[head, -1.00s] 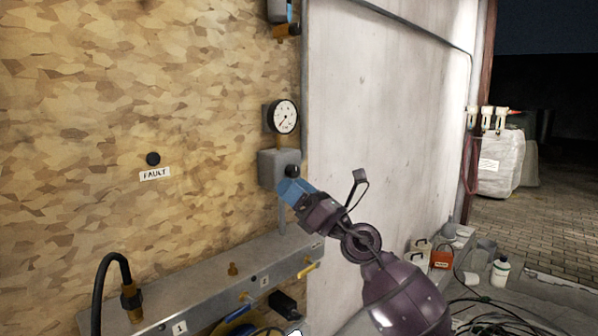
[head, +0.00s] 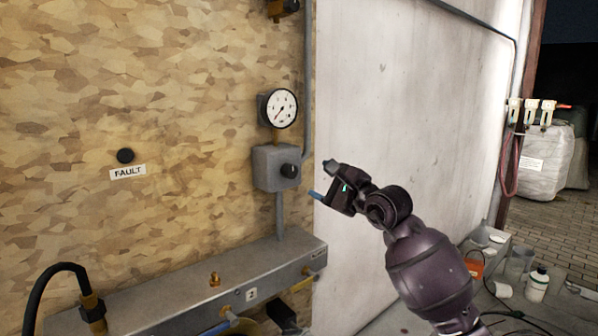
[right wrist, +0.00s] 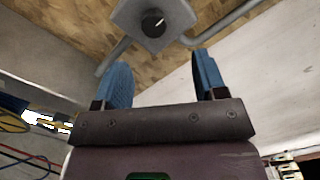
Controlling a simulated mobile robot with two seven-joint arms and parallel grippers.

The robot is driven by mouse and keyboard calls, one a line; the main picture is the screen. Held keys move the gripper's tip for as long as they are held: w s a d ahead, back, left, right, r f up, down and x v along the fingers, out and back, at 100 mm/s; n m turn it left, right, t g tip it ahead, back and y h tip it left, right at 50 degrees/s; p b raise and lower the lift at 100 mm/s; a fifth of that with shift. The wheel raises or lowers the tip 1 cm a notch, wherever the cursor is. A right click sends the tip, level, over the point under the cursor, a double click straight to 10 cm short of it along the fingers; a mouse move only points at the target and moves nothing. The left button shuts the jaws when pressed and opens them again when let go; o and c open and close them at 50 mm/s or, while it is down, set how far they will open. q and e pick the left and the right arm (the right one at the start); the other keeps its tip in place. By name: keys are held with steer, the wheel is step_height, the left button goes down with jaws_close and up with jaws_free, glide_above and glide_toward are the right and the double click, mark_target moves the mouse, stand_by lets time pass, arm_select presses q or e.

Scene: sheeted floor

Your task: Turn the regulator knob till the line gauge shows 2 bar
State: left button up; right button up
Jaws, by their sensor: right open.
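The black regulator knob (head: 289,170) sits on the front of a grey regulator box (head: 268,166) on the wooden wall. In the right wrist view the knob (right wrist: 153,22) shows a white mark pointing up and right, beyond my fingertips. The round white line gauge (head: 282,107) is above the box. Its needle points to the lower left; its numbers are too small to read. My right gripper (head: 322,180) is to the right of the knob, apart from it. Its blue fingers are open and empty in the wrist view (right wrist: 162,68). My left gripper is not in view.
A metal manifold (head: 190,290) with brass fittings and a black hose (head: 55,268) runs below the box. A grey pipe (head: 308,90) runs down the wall's edge beside the gauge. A black button (head: 125,156) labelled FAULT is at left. Bottles and containers stand on the floor at right.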

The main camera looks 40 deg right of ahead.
mark_target(293, 172)
steer(key=shift+n+g, duration=0.3)
steer(key=shift+n, duration=0.2)
steer(key=w, duration=0.6)
steer(key=w+a, duration=0.1)
steer(key=w, duration=0.2)
steer(key=shift+f, duration=0.35)
steer(key=shift+w, duration=0.65)
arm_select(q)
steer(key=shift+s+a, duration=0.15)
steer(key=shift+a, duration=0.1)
arm_select(e)
steer(key=shift+w, duration=0.2)
steer(key=c, duration=0.8)
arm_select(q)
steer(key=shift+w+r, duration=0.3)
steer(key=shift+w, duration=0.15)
arm_select(e)
steer(key=shift+c, duration=0.6)
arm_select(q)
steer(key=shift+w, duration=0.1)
